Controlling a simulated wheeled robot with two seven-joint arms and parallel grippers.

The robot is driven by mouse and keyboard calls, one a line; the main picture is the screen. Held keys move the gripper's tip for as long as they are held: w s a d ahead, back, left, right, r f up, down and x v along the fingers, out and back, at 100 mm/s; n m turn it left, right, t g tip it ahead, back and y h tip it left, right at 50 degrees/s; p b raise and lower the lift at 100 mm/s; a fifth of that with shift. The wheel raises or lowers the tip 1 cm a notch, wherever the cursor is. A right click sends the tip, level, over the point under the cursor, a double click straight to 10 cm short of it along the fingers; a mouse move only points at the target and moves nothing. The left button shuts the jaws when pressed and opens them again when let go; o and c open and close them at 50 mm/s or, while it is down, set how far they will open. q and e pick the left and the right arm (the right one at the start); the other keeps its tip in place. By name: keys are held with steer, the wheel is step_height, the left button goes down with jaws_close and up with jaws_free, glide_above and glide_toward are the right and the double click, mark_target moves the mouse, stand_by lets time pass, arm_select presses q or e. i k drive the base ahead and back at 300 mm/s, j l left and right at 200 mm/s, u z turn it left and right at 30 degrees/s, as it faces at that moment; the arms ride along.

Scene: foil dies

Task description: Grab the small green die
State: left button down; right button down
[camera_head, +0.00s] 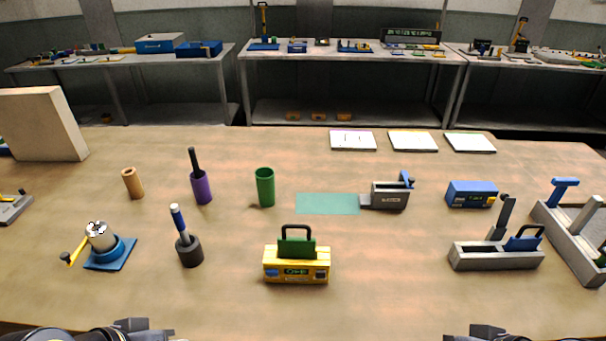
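Two green things stand on the wooden table. One is a green cylinder (265,187), upright and open-topped, near the middle. The other is a small green block with a dark handle (296,247), set upright in the top of a yellow box (296,271) nearer to me. I cannot tell which is named the small green die. Dark parts of my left gripper (145,329) and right gripper (486,332) show only at the bottom edge. Both are apart from the green things. Their fingertips are not clear.
A purple cylinder (202,189), a dark cup with a blue-handled tool (189,250) and a blue-based crank device (109,253) stand left. A grey holder (495,257) and a blue box (471,194) stand right. A teal mat (327,203) lies mid-table. The front centre is clear.

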mark_target(289, 247)
steer(key=k+j+u, duration=0.1)
steer(key=u, duration=0.25)
steer(key=k+j+u, duration=0.1)
steer(key=u, duration=0.3)
steer(key=i+j+u, duration=0.2)
steer(key=i, duration=0.25)
